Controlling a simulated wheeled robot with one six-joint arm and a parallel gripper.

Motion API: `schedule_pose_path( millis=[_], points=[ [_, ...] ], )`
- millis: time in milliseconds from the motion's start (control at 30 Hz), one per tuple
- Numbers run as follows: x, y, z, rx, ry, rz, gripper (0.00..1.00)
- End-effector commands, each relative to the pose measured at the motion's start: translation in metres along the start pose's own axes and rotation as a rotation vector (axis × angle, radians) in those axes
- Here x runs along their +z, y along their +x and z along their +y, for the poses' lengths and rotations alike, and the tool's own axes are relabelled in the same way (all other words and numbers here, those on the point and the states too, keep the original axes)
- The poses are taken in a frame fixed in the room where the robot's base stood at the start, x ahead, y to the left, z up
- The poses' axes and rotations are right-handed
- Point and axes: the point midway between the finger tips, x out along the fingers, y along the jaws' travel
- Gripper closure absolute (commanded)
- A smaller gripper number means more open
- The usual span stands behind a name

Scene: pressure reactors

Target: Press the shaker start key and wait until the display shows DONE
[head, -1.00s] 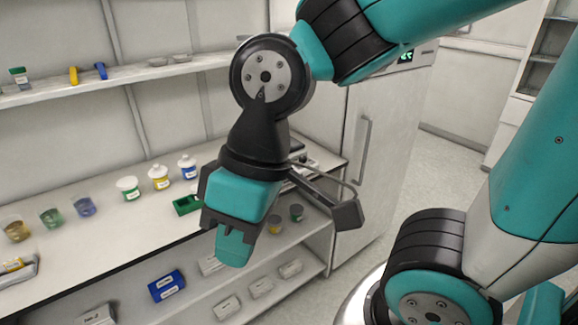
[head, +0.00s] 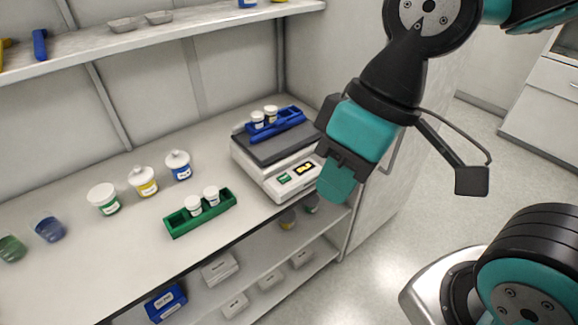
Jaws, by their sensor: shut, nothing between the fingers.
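The shaker (head: 264,155) is a white and grey box on the bench at the right end. On its platform sits a blue rack (head: 283,122) with two white-capped vials. Its front has a green start key (head: 284,179) and a small dark display (head: 306,168) with yellow characters, too small to read. My gripper (head: 337,185) is shut and empty. In the picture it is just right of the display, hanging in front of the shaker's right end; I cannot tell how far apart they are.
A green rack (head: 201,213) with two white-capped vials stands left of the shaker. Several jars, including a blue-labelled one (head: 179,165), and beakers stand further left. A shelf (head: 200,30) runs above, and boxes lie on the lower shelf. Open floor lies to the right.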

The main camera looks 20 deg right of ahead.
Motion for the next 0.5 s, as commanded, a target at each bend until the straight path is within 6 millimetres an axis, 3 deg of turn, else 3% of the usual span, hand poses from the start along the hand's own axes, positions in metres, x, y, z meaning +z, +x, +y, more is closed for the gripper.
schedule_pose_path(
  millis=[367,500],
  points=[
    [-0.002,0.001,0.001,0.000,-0.004,0.003,1.00],
    [-0.026,0.011,0.017,0.000,-0.057,0.055,1.00]
  ],
)
